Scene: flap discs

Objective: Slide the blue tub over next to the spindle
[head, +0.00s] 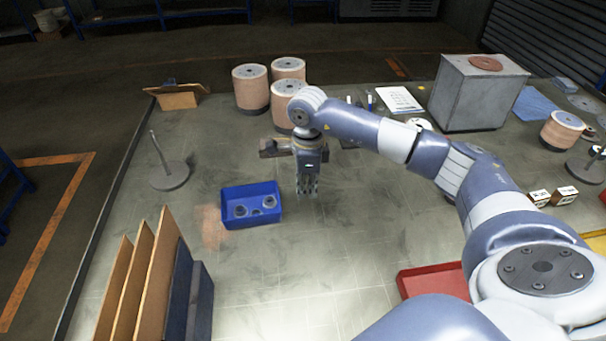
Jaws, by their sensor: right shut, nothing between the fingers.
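The blue tub (233,222) stands on the table left of centre and holds a few small grey parts. A spindle (170,176), a thin tilted-looking rod on a round grey base, stands behind and to the left of the tub, with a gap of bare table between them. My right gripper (307,192) points down just right of the tub, shut and empty, with a small gap to the tub's right wall. My left gripper is not in view.
Upright brown and dark boards (150,275) stand at the front left. Stacks of discs (251,90) and a grey metal box (478,92) stand behind. A red tray (435,282) is at the front right. Another post on a base (588,168) stands far right.

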